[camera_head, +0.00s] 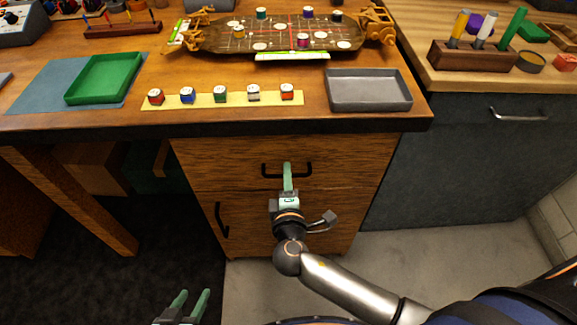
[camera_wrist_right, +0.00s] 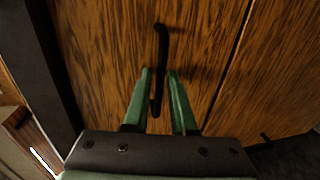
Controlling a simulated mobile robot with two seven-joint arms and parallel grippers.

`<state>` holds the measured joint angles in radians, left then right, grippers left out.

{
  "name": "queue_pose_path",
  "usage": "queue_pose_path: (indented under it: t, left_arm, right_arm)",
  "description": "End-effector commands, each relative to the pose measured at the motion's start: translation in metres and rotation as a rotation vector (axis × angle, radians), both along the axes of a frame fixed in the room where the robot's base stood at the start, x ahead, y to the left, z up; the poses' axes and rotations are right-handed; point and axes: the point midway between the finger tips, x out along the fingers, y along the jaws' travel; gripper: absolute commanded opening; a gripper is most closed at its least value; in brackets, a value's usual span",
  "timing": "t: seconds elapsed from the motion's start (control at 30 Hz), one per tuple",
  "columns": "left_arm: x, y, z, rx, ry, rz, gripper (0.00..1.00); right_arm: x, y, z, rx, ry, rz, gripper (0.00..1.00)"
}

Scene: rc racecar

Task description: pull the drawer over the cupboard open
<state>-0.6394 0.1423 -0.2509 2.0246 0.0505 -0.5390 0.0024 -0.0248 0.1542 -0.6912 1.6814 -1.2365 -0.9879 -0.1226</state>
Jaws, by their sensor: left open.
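The wooden drawer (camera_head: 225,160) is under the table top, above the cupboard door (camera_head: 252,222), and its front looks flush. Its dark bar handle (camera_head: 270,172) lies level across the front. My right gripper (camera_head: 287,168) is at the middle of this handle. In the right wrist view, the handle (camera_wrist_right: 161,45) runs between the green fingertips of my right gripper (camera_wrist_right: 160,72), with a narrow gap showing beside it, so the fingers look open around it. My left gripper (camera_head: 190,295) is open and empty at the bottom edge, low over the dark floor.
The cupboard door has an upright dark handle (camera_head: 221,220) at its left. The table edge (camera_head: 150,129) overhangs the drawer. A grey tray (camera_head: 370,105) and a yellow strip (camera_head: 170,102) with several small jars stand above. A dark cabinet (camera_head: 455,160) stands to the right.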

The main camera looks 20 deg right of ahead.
Motion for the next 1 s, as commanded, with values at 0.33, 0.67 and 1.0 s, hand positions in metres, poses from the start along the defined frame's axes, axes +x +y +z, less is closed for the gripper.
queue_pose_path:
  t: [0.33, 0.67, 1.0]
  left_arm:
    - [0.0012, 0.0005, 0.0006, 0.001, -0.003, 0.000, 0.50]
    - [0.0023, 0.0006, 0.0010, 0.001, -0.005, 0.001, 0.50]
    - [0.0014, 0.0007, -0.0010, 0.003, -0.001, 0.000, 0.50]
  right_arm:
    - [-0.0024, 0.0020, -0.0009, 0.000, 0.000, 0.000, 0.24]
    - [-0.0022, 0.0019, -0.0010, 0.000, 0.001, -0.001, 0.00]
    - [-0.0021, 0.0016, -0.0012, 0.000, 0.001, -0.001, 0.00]
